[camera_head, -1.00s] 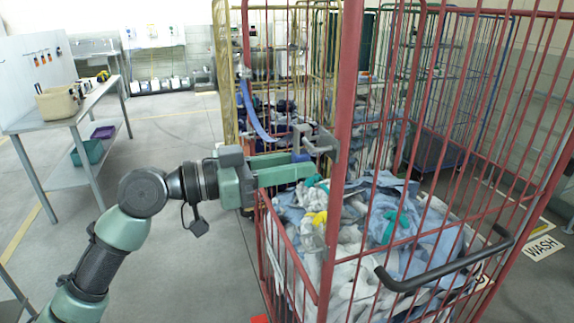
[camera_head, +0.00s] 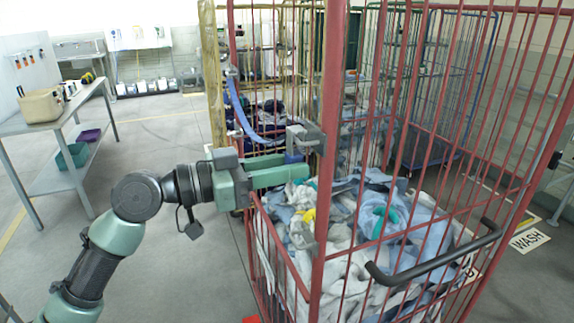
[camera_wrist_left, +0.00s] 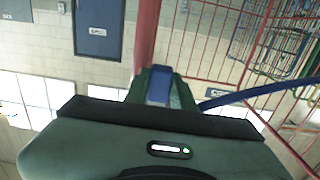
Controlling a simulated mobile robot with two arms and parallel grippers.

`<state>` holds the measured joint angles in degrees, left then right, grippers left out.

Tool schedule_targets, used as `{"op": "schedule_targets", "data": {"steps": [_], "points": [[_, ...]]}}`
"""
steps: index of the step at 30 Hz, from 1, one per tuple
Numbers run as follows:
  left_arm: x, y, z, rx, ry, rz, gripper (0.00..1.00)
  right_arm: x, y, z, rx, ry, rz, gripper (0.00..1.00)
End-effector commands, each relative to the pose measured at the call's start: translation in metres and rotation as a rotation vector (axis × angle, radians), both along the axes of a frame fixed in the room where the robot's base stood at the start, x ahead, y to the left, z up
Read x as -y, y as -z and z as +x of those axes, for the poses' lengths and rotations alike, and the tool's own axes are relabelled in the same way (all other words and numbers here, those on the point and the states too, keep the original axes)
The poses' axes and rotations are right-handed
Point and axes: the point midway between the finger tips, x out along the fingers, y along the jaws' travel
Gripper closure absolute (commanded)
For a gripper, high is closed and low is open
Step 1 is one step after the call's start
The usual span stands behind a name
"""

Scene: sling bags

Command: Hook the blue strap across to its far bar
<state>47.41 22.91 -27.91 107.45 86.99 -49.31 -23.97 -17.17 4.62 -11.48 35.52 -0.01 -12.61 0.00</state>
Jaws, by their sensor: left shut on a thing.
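The blue strap (camera_head: 240,108) hangs from the far left post of the red cage (camera_head: 333,110) and sags in a curve toward the thick near red post. My left gripper (camera_head: 293,164) is shut on the strap's end, just left of that near post. In the left wrist view, a blue piece (camera_wrist_left: 159,86) sits between my fingers, and the strap (camera_wrist_left: 245,95) runs off to the right. A grey metal bracket (camera_head: 306,138) is on the near post, just above my fingertips. Whether the strap's end touches the bracket is unclear. My right gripper is out of view.
The cage holds a heap of blue and white laundry (camera_head: 370,225) below my gripper. A black handle (camera_head: 435,268) juts out at its front right. A yellow cage (camera_head: 212,85) stands behind. A table (camera_head: 60,118) is at the left, with clear floor between.

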Motion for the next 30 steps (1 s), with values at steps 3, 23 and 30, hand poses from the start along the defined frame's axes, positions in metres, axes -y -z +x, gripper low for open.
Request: {"op": "schedule_targets", "data": {"steps": [3, 23, 30], "points": [[-0.0002, 0.0066, 0.0001, 0.0, 0.0, -0.001, 1.0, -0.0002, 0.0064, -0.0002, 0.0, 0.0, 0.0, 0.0], [-0.0001, 0.0081, 0.0, 0.0, 0.0, 0.0, 0.5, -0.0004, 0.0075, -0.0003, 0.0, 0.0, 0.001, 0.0], [0.0, 0.0084, 0.0, 0.0, 0.0, 0.0, 0.32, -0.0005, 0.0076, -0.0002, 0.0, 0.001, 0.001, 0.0]]}}
